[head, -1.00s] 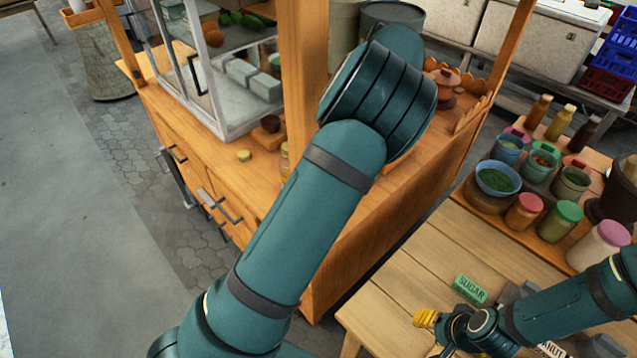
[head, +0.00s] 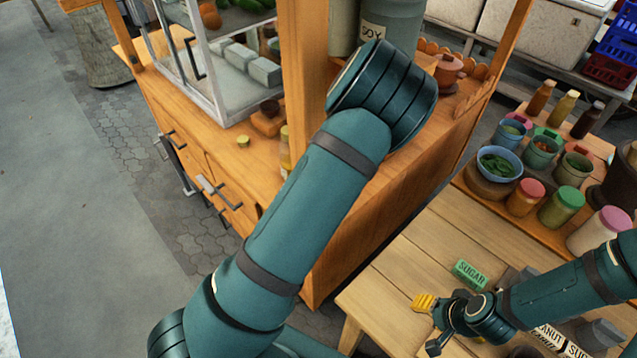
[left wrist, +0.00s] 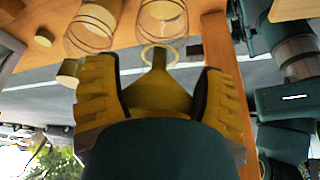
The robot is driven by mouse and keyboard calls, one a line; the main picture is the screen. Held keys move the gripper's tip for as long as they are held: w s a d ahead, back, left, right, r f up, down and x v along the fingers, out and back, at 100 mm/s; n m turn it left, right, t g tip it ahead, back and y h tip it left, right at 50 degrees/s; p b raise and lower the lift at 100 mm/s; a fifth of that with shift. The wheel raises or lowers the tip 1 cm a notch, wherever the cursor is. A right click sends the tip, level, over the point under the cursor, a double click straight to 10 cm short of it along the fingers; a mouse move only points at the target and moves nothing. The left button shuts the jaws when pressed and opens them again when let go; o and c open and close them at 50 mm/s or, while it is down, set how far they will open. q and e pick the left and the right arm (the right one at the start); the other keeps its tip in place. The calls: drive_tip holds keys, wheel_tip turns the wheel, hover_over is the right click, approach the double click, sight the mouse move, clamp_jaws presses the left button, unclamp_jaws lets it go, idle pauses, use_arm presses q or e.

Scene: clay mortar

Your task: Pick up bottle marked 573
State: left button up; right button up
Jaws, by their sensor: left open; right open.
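No marking 573 is readable in either view. In the head view a bottle (head: 285,150) with a yellowish cap stands on the wooden cart, mostly hidden behind my left arm. The left wrist view shows two clear glass vessels, one at the upper left (left wrist: 92,25) and one at the upper middle (left wrist: 162,15). My left gripper (left wrist: 160,85) is open, its yellow fingers apart on both sides of a yellow tapered shape (left wrist: 160,92); I cannot tell what that is. My left gripper is hidden in the head view. My right gripper (head: 430,322) is open over the right table.
The wooden cart (head: 345,245) has a corner post (head: 303,70) and a glass case (head: 222,105). A SOY container (head: 390,25) stands behind my arm. Paved floor at left is clear.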

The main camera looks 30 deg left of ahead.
use_arm(q)
drive_tip(key=shift+x, duration=1.05)
clamp_jaws()
drive_tip(key=shift+r, duration=0.1)
